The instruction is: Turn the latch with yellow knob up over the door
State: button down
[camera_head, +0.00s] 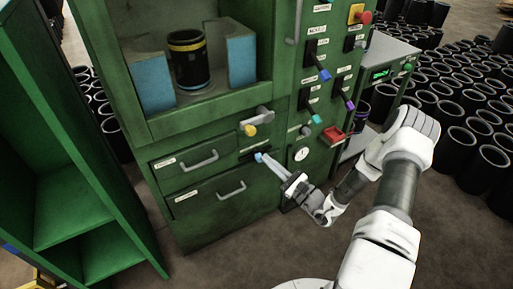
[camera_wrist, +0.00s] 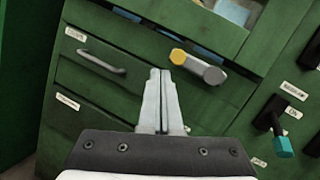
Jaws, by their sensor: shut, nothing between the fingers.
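The latch (camera_head: 265,114) is a grey bar on the green cabinet front, just below the right corner of the open compartment. Its yellow knob (camera_head: 250,130) hangs at the lower left end. In the wrist view the grey latch (camera_wrist: 208,72) slants, with the yellow knob (camera_wrist: 178,57) at its left end. My gripper (camera_head: 261,158) is shut and empty, its long fingers pointing at the cabinet below the knob. In the wrist view the fingertips (camera_wrist: 160,73) appear just left of and below the knob, apart from it in the picture; the depth gap is unclear.
Two drawers with handles (camera_head: 202,160) lie left of the fingers. The compartment holds a black sleeve (camera_head: 188,65) between blue blocks. A green shelf unit (camera_head: 75,190) stands left.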

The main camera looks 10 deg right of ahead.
jog(key=d+f+m+t+h+b, duration=0.1)
jog(key=d+f+m+t+h, duration=0.1)
jog(key=f, duration=0.4)
jog(key=shift+w+d+m+h, duration=0.25)
jog(key=shift+d+m+h, duration=0.25)
jog(key=shift+m+h, duration=0.35)
jog(key=b, duration=0.3)
send_near(256, 119)
jog(key=w+a+f, duration=0.3)
jog(key=a+f, duration=0.1)
jog(key=shift+a+r, duration=0.2)
jog(key=shift+r, duration=0.5)
